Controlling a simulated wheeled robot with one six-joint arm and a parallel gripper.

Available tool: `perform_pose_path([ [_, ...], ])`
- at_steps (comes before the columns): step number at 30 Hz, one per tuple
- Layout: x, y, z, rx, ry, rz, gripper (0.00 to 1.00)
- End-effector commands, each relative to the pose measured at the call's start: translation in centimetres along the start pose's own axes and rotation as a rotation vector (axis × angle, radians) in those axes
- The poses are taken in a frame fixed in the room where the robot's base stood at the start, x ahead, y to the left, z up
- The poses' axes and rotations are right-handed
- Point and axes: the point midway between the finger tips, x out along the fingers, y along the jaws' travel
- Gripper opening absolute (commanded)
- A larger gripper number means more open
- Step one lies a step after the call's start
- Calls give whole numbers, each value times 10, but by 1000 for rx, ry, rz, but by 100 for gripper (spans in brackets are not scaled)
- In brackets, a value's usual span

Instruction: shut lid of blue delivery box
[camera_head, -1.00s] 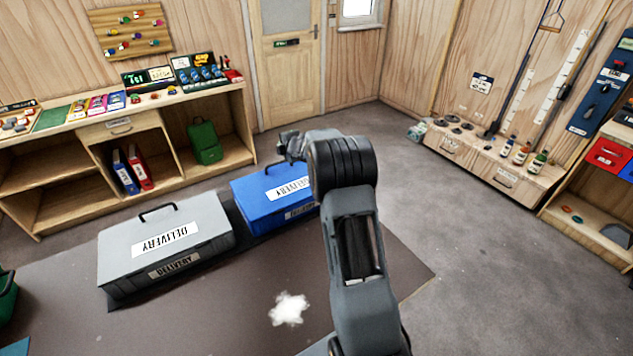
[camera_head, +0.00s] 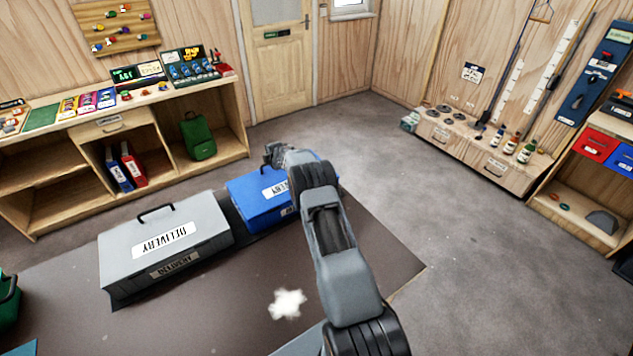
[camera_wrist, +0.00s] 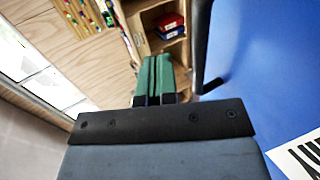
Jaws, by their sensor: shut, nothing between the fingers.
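The blue delivery box (camera_head: 250,203) stands on the dark mat, just right of the grey one, in the head view. Its lid looks down on the box, with a white label on top; I see no gap, but my arm hides the right part. In the wrist view a blue face (camera_wrist: 262,75) fills the right side, with a black handle (camera_wrist: 203,50) and part of a white label. My gripper (camera_head: 271,153) is over the back of the blue box. Its green fingers (camera_wrist: 153,72) are together and empty, left of the blue face; contact cannot be told.
A grey delivery box (camera_head: 165,245) stands left on the dark mat (camera_head: 225,325), with a white patch (camera_head: 288,304) in front. A wooden shelf unit (camera_head: 235,120) stands behind the boxes. Grey floor (camera_head: 440,215) is free to the right.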

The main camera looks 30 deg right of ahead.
Motion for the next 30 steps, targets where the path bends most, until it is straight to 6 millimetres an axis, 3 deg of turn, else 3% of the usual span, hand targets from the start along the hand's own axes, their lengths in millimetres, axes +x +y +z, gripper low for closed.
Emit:
perform_pose_path([
  [30, 13, -13, 0, 0, 0, -89, 0],
])
